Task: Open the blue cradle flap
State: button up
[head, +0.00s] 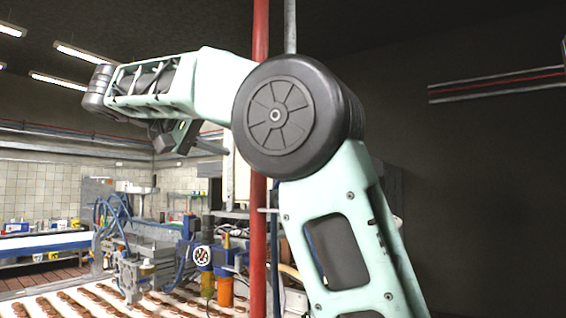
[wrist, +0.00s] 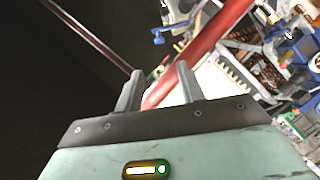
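I cannot make out a blue cradle flap for certain in either view. Blue parts (head: 205,282) show low on the machine in the head view, beside orange ones. In the wrist view a blue part (wrist: 307,47) lies at the far right edge, small and unclear. My gripper (wrist: 158,84) shows two grey fingers standing apart, with nothing held between them. The blue parts are away from the fingers, to the right in the wrist view.
A red upright pipe (head: 260,200) stands behind my arm; it also crosses behind the fingers in the wrist view (wrist: 200,50). A conveyor (head: 70,300) with rows of brown pieces runs along the bottom left. A blue-edged belt (head: 45,242) is at the left.

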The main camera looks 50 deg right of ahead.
jog(key=p+x, duration=0.1)
jog(key=x, duration=1.3)
jog(key=shift+s+d+r, duration=0.1)
jog(key=shift+s+d, duration=0.05)
jog(key=shift+d, duration=0.1)
jog(key=shift+s+d+f, duration=0.1)
jog(key=shift+d+f, duration=0.2)
jog(key=shift+d, duration=0.35)
grip_shut()
jog(key=shift+d, duration=0.1)
